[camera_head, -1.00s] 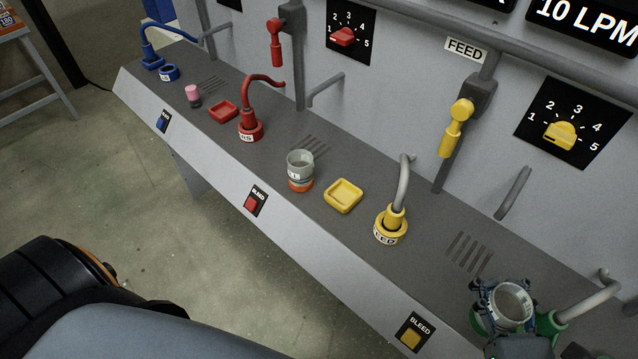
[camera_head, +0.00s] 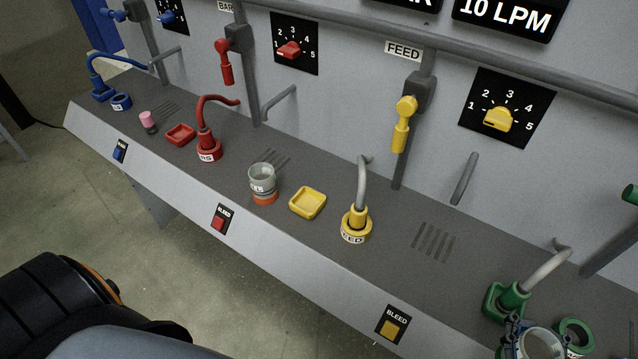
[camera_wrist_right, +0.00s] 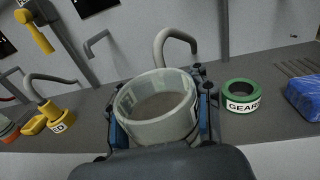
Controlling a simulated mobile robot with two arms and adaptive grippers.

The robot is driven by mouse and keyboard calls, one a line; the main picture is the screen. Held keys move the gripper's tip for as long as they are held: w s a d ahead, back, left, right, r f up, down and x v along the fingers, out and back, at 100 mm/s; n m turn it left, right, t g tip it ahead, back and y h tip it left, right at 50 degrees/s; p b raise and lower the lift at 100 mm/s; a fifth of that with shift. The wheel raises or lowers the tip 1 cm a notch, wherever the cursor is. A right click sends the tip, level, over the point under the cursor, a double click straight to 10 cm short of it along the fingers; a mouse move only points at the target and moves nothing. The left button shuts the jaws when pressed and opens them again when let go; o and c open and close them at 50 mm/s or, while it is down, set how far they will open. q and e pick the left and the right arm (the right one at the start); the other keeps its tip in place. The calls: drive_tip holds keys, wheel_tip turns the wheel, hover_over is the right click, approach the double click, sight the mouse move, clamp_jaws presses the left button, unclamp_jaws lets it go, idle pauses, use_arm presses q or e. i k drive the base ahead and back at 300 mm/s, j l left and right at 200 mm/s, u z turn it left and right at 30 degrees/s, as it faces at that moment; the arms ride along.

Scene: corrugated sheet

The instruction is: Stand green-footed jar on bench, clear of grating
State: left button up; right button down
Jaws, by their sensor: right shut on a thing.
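A pale grey, see-through jar (camera_head: 543,341) is in my right gripper (camera_head: 533,350) at the bottom right of the head view. In the right wrist view the jar (camera_wrist_right: 158,118) shows its open rim, with the fingers of my right gripper (camera_wrist_right: 160,125) on either side of it. Its foot is hidden, so I cannot see the foot's colour or whether it touches the bench (camera_head: 400,285). A slotted grating (camera_head: 434,242) lies left of the green pipe fitting; another grating (camera_wrist_right: 298,68) shows at the right of the wrist view. My left gripper is out of view.
A green fitting (camera_head: 497,301) with a grey bent pipe is close behind. A blue object (camera_wrist_right: 305,98) lies farther right. An orange-footed jar (camera_head: 263,180) and yellow tray (camera_head: 308,203) stand left.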

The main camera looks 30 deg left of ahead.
sight(448, 289)
drive_tip(key=i+j+z, duration=0.1)
drive_tip(key=j+z, duration=0.75)
drive_tip(key=j, duration=0.45)
drive_tip(key=i, duration=0.05)
